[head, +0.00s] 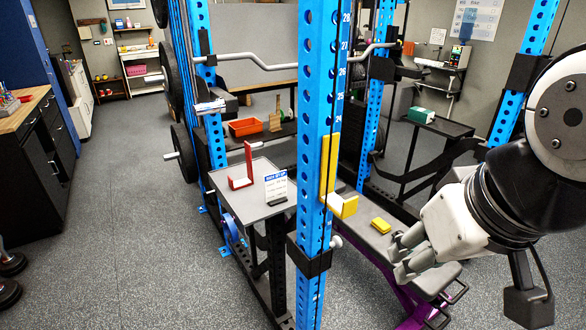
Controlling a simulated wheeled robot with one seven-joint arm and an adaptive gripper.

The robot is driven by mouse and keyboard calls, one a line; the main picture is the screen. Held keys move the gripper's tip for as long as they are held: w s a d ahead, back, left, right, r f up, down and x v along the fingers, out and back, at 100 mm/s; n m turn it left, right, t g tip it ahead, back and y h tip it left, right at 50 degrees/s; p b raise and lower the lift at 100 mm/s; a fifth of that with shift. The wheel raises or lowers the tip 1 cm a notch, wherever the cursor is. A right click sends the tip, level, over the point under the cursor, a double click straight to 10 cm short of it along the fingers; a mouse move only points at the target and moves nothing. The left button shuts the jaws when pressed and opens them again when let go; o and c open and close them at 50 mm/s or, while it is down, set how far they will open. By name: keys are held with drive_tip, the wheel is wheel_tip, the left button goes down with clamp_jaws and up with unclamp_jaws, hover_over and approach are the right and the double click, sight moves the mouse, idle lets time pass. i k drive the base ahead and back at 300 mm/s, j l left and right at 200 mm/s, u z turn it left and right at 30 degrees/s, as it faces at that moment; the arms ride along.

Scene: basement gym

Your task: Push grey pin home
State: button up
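A small light-grey pin (336,242) with a rounded end shows on the right side of the near blue upright (313,215), below the yellow hook bracket. Part of its end sticks out beside the upright; how deep it sits in the hole is hidden. My gripper (397,257) is at the lower right, to the right of the pin and slightly lower in the picture, apart from it. Its dark grey fingers point left, above the bench. I see nothing held between them, but from this angle I cannot tell how far apart they are.
A yellow bracket (338,190) juts right from the upright above the pin. A yellow block (380,226) lies on the grey bench (365,241). Left of the upright, a small table (237,206) holds a red bracket (241,172) and a sign (276,187).

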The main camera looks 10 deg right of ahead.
sight(336, 241)
drive_tip(key=i+l+u, duration=0.1)
drive_tip(key=l+u, duration=0.25)
drive_tip(key=l, duration=0.35)
drive_tip(key=l+u, duration=0.3)
drive_tip(key=l, duration=0.4)
drive_tip(key=l+u, duration=0.35)
drive_tip(key=l, duration=0.3)
drive_tip(key=k+l+u, duration=0.2)
drive_tip(key=l+u, duration=0.15)
drive_tip(key=l, duration=0.3)
drive_tip(key=k+l+u, duration=0.15)
drive_tip(key=l, duration=0.3)
drive_tip(key=k+l+u, duration=0.1)
drive_tip(key=l, duration=0.3)
drive_tip(key=k+l+u, duration=0.15)
drive_tip(key=l, duration=0.25)
drive_tip(key=k+l+u, duration=0.1)
drive_tip(key=l, duration=0.3)
drive_tip(key=k, duration=0.1)
